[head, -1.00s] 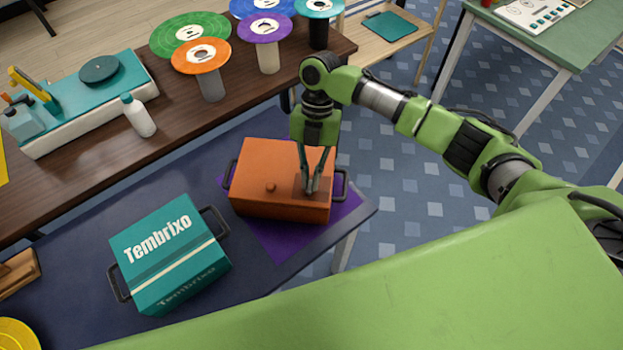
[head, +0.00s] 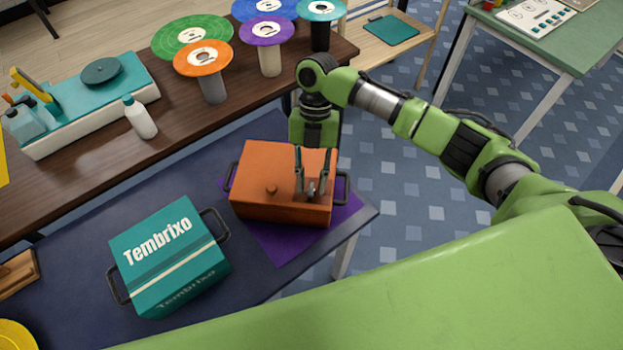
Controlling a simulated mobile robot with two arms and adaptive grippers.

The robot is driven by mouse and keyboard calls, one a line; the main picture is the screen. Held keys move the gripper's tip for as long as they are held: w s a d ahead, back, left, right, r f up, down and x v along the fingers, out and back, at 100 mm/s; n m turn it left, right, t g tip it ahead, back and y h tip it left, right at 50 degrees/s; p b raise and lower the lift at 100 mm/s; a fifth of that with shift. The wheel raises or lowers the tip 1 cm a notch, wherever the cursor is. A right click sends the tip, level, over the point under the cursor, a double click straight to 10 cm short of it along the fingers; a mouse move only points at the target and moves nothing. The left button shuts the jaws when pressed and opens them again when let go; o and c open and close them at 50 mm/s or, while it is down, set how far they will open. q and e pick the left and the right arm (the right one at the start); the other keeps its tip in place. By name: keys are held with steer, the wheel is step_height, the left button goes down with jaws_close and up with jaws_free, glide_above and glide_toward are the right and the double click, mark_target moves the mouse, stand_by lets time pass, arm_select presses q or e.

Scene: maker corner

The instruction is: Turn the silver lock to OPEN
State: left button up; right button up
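An orange box (head: 252,165) with black side handles stands on a purple mat. A round orange knob (head: 271,189) sits on its top, left of my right gripper. My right gripper (head: 311,191) points down over the right part of the box. Its two fingers are spread apart. A small silver-grey piece (head: 311,187), perhaps the silver lock, shows between the fingertips. It is too small to read any OPEN mark, and I cannot tell whether the fingers touch it. My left gripper is not in view.
A teal Tembrixo box (head: 165,245) with black handles stands left on the dark blue table (head: 80,235). The purple mat (head: 283,243) shows around the orange box. Behind, a brown bench (head: 195,115) holds disc-topped stands and a white bottle (head: 141,119).

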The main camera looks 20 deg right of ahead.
steer(key=shift+w+r, duration=0.1)
steer(key=shift+r, duration=0.2)
steer(key=v, duration=1.1)
steer(key=shift+w+d+r, duration=0.1)
